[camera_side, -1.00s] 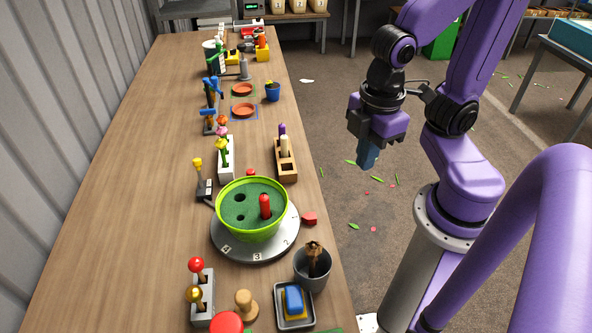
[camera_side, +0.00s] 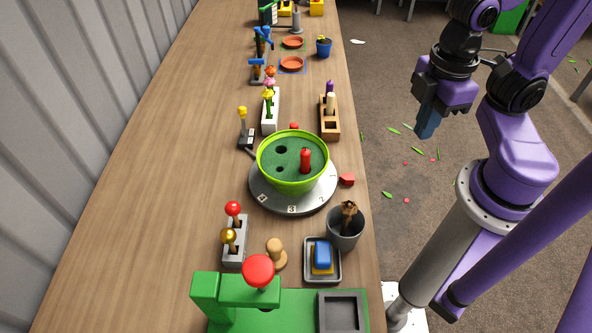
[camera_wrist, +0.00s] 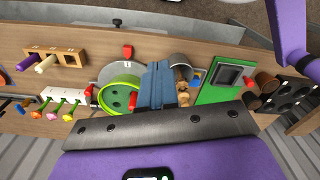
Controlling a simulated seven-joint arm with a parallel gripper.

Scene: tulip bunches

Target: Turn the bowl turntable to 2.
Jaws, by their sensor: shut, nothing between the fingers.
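The turntable (camera_side: 262,195) is a grey disc with numbers on its rim. In the side view a 3 faces the front, with another number at its left. A lime green bowl (camera_side: 268,168) with a dark green holed inside stands on it, and a red peg (camera_side: 305,160) is upright in one hole. A small red block (camera_side: 347,180) lies at the disc's right edge. My gripper (camera_side: 427,125) is shut and empty, in the air right of the table edge, apart from the turntable. The wrist view shows the blue fingers (camera_wrist: 154,85) beside the bowl (camera_wrist: 120,94).
A grey cup (camera_side: 346,230) with a brown item and a tray (camera_side: 310,275) with a sponge are in front. A knobbed grey block (camera_side: 234,243) is front left. Behind are a wooden peg block (camera_side: 330,118) and a white flower holder (camera_side: 270,112). The table's left side is clear.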

